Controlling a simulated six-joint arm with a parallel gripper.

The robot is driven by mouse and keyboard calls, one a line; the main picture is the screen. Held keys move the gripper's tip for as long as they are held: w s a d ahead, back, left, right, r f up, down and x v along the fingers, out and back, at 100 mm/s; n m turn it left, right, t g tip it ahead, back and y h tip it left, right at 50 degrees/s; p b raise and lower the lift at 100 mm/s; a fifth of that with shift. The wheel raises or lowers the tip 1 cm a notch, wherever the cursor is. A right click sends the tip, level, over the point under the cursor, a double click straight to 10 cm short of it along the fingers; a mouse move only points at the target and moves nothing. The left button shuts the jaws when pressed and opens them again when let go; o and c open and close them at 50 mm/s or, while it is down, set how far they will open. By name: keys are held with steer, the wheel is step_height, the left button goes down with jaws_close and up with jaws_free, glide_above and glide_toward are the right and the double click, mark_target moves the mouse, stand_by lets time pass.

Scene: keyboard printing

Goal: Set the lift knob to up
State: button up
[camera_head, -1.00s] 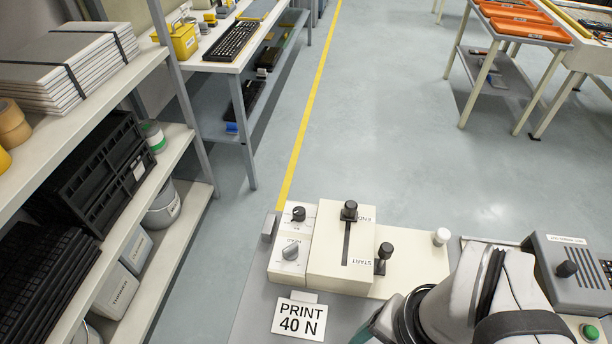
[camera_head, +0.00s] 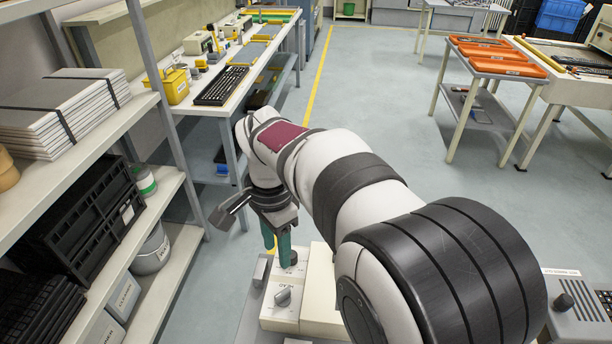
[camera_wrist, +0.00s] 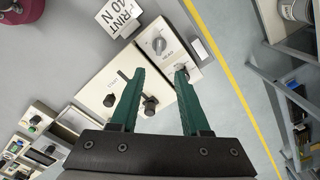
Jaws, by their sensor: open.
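The cream control box carries two knobs. The grey knob (camera_head: 282,297), marked HEAD, also shows in the wrist view (camera_wrist: 159,45). The black knob (camera_head: 293,258) stands beyond it, partly hidden by a finger; its label is not readable now, so I cannot confirm it is the lift knob. My gripper (camera_head: 277,254), with green fingers, points down over the far end of the box. In the wrist view my gripper (camera_wrist: 160,72) is open and empty, with the right fingertip overlapping the black knob. Whether it touches the knob cannot be told.
The cream slide unit (camera_head: 320,285) with its START label and black handles (camera_wrist: 149,104) stands beside the knob box. A PRINT 40 N sign (camera_wrist: 120,17) is close by. Shelving (camera_head: 95,190) is at left. The grey floor (camera_head: 385,110) beyond is open.

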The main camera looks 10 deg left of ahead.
mark_target(282, 293)
step_height(282, 293, down, 15)
steer(key=shift+d+r, duration=0.1)
jaws_close()
stand_by(0.4)
